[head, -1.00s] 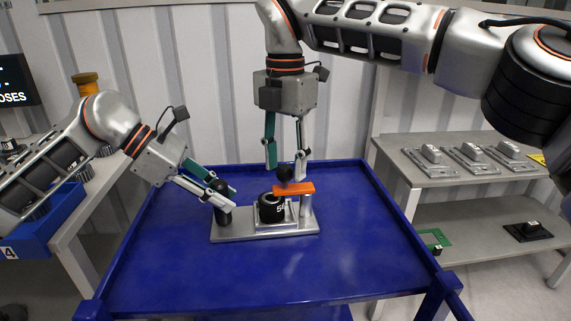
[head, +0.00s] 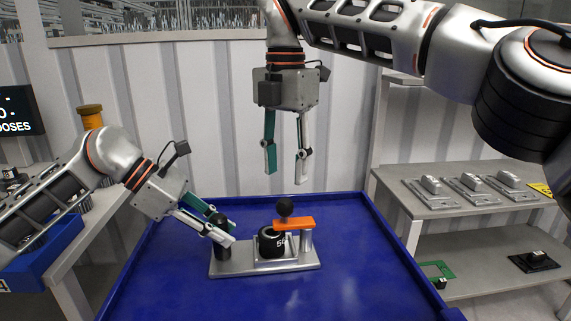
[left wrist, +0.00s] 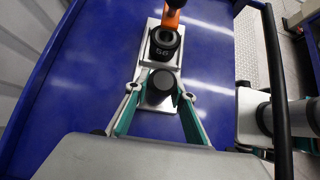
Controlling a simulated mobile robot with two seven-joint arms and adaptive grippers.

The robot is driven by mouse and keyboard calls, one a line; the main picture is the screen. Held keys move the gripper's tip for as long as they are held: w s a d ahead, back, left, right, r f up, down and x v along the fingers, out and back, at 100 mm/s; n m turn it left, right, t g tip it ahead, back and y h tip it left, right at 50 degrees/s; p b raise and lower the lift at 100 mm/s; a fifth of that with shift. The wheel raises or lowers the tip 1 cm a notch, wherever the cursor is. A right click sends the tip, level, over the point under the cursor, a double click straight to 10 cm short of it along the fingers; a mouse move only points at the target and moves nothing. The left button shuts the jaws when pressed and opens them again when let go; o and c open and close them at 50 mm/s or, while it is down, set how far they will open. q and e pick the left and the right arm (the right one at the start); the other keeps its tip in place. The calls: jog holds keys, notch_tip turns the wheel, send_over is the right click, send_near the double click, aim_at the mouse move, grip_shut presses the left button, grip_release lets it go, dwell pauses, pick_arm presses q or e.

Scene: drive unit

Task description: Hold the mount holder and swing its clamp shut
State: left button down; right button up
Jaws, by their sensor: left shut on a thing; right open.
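The mount holder (head: 232,266) is a grey metal plate on the blue table, with a black upright grip post (head: 222,248) at its left end. A black cylinder marked 56 (head: 268,243) sits in its middle. The orange clamp arm (head: 294,223) with a black ball knob (head: 284,206) reaches from the right post over the cylinder's edge. In the left wrist view the clamp (left wrist: 172,18) shows at the cylinder's far side. My left gripper (head: 226,231) is shut on the black post, also seen in the left wrist view (left wrist: 160,92). My right gripper (head: 285,178) is open and empty above the clamp.
The blue table (head: 350,270) has a raised rim and free room around the holder. A grey shelf (head: 440,195) with several metal parts stands at the right. A blue bin (head: 45,255) is at the left.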

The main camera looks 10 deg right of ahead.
pick_arm(q)
jog(key=c, duration=1.6)
grip_release()
jog(key=shift+c, duration=0.2)
jog(key=v, duration=1.2)
